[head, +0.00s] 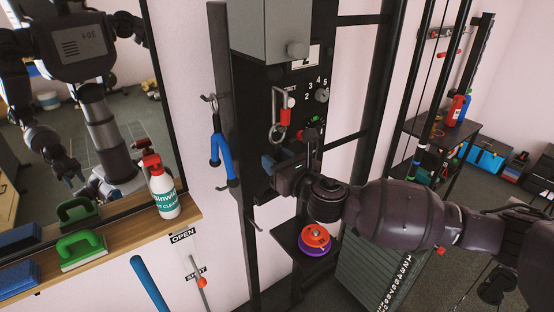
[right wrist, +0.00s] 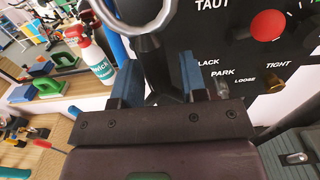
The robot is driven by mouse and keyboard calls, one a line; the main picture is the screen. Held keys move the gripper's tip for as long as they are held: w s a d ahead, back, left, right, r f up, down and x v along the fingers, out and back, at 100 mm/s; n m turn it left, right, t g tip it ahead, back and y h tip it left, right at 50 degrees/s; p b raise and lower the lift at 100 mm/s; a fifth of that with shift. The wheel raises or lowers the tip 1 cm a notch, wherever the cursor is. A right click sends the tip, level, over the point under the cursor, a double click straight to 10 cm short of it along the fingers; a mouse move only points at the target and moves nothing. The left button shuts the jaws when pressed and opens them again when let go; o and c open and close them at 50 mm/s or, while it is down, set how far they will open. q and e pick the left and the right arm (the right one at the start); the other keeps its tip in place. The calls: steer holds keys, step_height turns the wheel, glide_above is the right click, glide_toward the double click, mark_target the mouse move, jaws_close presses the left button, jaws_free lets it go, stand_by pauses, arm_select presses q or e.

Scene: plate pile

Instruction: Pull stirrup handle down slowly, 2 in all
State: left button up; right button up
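A blue-gripped stirrup handle (head: 220,155) hangs on a hook at the left of the dark machine post. A metal ring (head: 277,134) hangs below a red-and-silver clip (head: 284,106) on the black panel; the ring also shows large at the top of the right wrist view (right wrist: 138,28). My right gripper (head: 281,165) is just below the ring, in front of the panel. My left gripper is not directly in view.
The black panel (head: 300,78) carries a numbered dial (head: 322,95) and, in the wrist view, a red button (right wrist: 268,25). Red and purple discs (head: 315,238) sit on a low shelf beneath my arm. A wooden ledge (head: 110,235) with a spray bottle (head: 163,190) is at left.

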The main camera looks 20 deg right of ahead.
steer(key=shift+o, duration=0.7)
arm_select(q)
steer(key=shift+f, duration=0.1)
arm_select(e)
steer(key=shift+r, duration=0.1)
arm_select(q)
steer(key=shift+s+f+b, duration=0.2)
steer(key=shift+f+b, duration=0.65)
steer(key=shift+f, duration=0.1)
arm_select(e)
steer(key=v, duration=1)
steer(key=shift+s, duration=0.4)
steer(key=shift+d, duration=0.1)
